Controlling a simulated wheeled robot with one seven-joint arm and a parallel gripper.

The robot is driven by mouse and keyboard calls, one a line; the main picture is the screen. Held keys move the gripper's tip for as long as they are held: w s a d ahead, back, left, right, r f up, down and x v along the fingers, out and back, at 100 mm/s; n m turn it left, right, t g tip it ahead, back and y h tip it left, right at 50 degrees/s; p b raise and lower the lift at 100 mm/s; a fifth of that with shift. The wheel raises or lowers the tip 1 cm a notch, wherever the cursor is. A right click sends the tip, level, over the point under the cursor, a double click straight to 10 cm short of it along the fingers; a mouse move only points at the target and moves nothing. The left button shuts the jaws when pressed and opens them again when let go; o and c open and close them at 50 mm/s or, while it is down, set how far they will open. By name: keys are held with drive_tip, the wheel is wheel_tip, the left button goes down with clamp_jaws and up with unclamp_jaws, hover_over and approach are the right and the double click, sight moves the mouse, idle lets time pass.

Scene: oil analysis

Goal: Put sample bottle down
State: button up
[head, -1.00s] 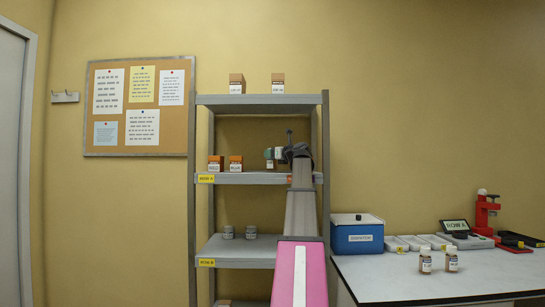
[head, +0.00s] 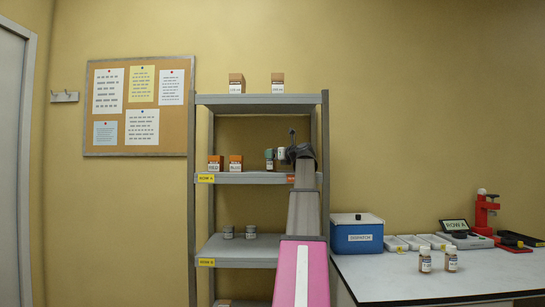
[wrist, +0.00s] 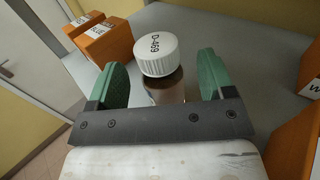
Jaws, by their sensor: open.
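The sample bottle (wrist: 162,88), with a white cap marked "D-469", stands upright on the Row A shelf (wrist: 195,30). In the wrist view it is between the two green fingers of my gripper (wrist: 163,78). The fingers are open, with a gap showing on each side of the bottle. The bottle's lower part is hidden by the gripper's dark crossbar. In the head view my gripper (head: 275,155) is at the right part of the Row A shelf (head: 245,178), and the bottle is small and partly covered there.
Two orange cartons (wrist: 106,42) stand left of the bottle; other boxes edge into the right side. A blue dispatch box (head: 357,238) and two bottles (head: 425,262) stand on the white table (head: 390,282).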

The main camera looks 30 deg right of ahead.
drive_tip(key=v, duration=1)
drive_tip(key=shift+s, duration=0.1)
